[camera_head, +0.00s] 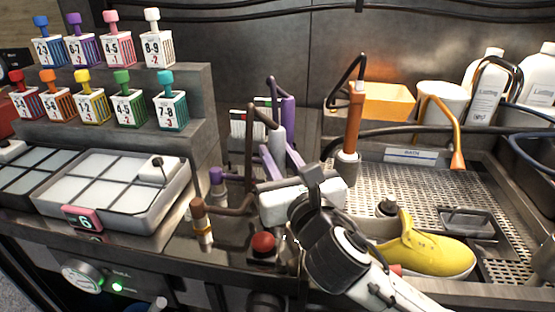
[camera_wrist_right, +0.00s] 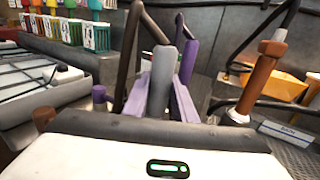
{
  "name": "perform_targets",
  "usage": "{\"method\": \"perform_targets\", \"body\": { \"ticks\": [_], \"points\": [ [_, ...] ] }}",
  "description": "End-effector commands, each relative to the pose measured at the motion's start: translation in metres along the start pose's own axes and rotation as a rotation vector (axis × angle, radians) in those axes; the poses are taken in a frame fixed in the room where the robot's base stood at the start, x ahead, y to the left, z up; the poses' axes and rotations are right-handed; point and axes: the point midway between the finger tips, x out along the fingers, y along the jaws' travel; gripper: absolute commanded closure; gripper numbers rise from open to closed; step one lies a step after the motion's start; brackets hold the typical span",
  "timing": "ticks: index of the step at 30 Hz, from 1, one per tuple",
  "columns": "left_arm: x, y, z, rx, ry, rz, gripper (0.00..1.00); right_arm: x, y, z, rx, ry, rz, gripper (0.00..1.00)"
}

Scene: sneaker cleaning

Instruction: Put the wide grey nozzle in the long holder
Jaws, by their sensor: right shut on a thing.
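A light grey nozzle (camera_head: 277,142) stands roughly upright near the middle of the head view, with a dark brown bent hose (camera_head: 249,150) arching to its top. My right gripper (camera_head: 279,153) comes from the lower right, and its lilac fingers are closed on the nozzle from both sides. The right wrist view shows the grey nozzle (camera_wrist_right: 161,78) between the lilac fingers (camera_wrist_right: 165,98). The nozzle's lower end is hidden by the gripper. I cannot tell which upright part is the long holder. My left gripper is not in view.
A purple upright part (camera_head: 287,115) is close behind the nozzle. An orange handle (camera_head: 353,118) stands to the right. Brown (camera_head: 201,221) and purple-topped (camera_head: 217,183) short posts are at left. A yellow sneaker (camera_head: 430,252) lies right of my arm. A perforated tray (camera_head: 385,183) has bare room.

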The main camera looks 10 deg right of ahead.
Motion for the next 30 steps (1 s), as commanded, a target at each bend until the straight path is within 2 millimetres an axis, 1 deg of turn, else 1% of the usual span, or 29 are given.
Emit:
{"method": "perform_targets", "body": {
  "ticks": [6, 11, 12, 14, 15, 22, 25, 29, 30],
  "points": [
    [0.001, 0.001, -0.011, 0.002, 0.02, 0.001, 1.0, 0.0, 0.0, 0.0, 0.001, -0.005, 0.0, 1.0],
    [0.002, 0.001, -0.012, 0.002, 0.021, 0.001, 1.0, 0.0, 0.0, -0.004, 0.001, -0.003, 0.0, 1.0],
    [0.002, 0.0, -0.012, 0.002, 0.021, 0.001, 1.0, 0.0, 0.0, -0.004, 0.001, -0.002, 0.0, 0.69],
    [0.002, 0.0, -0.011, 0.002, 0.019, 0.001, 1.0, 0.0, 0.0, -0.004, 0.001, -0.002, 0.0, 0.59],
    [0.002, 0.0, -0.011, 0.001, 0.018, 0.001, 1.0, 0.0, 0.0, -0.004, 0.001, -0.002, 0.0, 0.57],
    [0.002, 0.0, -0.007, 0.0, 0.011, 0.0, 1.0, 0.0, 0.0, -0.004, 0.001, -0.002, 0.0, 0.57],
    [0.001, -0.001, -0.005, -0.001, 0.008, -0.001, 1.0, 0.0, 0.0, 0.0, 0.001, -0.003, 0.0, 0.57],
    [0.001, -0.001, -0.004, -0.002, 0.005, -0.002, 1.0, -0.017, 0.0, -0.002, -0.001, -0.001, 0.001, 0.57],
    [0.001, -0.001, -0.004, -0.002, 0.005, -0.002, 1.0, -0.024, 0.0, -0.002, 0.0, -0.002, 0.001, 0.57]
  ]
}}
